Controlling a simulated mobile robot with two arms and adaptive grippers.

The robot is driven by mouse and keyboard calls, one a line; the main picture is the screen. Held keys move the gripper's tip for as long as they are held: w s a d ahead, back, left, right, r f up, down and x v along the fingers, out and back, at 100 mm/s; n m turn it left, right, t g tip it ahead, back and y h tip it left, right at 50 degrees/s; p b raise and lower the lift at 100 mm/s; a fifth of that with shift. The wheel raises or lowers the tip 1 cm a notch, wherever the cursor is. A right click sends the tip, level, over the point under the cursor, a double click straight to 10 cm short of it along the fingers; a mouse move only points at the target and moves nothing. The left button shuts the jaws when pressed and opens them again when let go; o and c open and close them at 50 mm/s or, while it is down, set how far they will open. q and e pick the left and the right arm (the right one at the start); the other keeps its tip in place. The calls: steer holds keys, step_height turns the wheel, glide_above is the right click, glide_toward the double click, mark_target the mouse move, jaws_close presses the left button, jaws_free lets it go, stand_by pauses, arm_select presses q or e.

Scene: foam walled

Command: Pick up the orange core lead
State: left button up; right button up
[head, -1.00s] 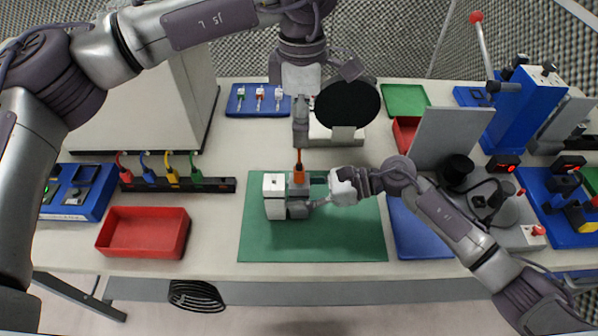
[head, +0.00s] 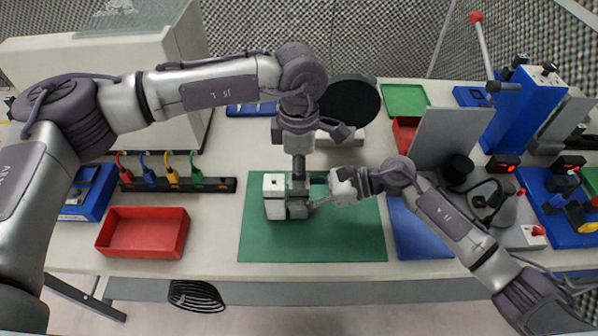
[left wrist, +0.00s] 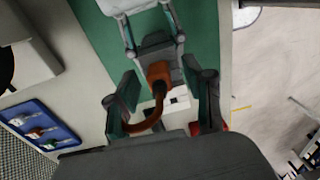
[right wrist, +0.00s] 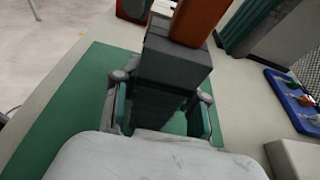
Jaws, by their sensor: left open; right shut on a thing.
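The orange core lead (left wrist: 159,73) shows in the left wrist view, its thick end upright on a dark grey block and its cable curving down and left. My left gripper (left wrist: 160,92) is open, fingers on either side of the lead. In the head view my left gripper (head: 299,178) points down over the block and hides the lead. The lead also shows orange in the right wrist view (right wrist: 200,18). My right gripper (right wrist: 160,108) is shut on the grey block (right wrist: 172,65), beside a white box (head: 274,188) on the green mat (head: 345,235).
A red tray (head: 143,232) and a rack of coloured leads (head: 175,180) stand left. A blue tray (left wrist: 38,128) with small parts lies behind, and a round black disc (head: 348,108) stands close behind my left gripper. A blue mat (head: 417,230) lies right.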

arm_select(q)
steer(key=shift+f, duration=0.1)
jaws_close()
step_height(320, 180, up, 10)
arm_select(e)
steer(key=o, duration=1.3)
steer(key=shift+d, duration=0.1)
steer(key=v, duration=1.1)
steer(key=shift+d, duration=0.4)
arm_select(q)
steer(key=shift+f, duration=0.1)
arm_select(e)
steer(key=shift+s+r, duration=0.1)
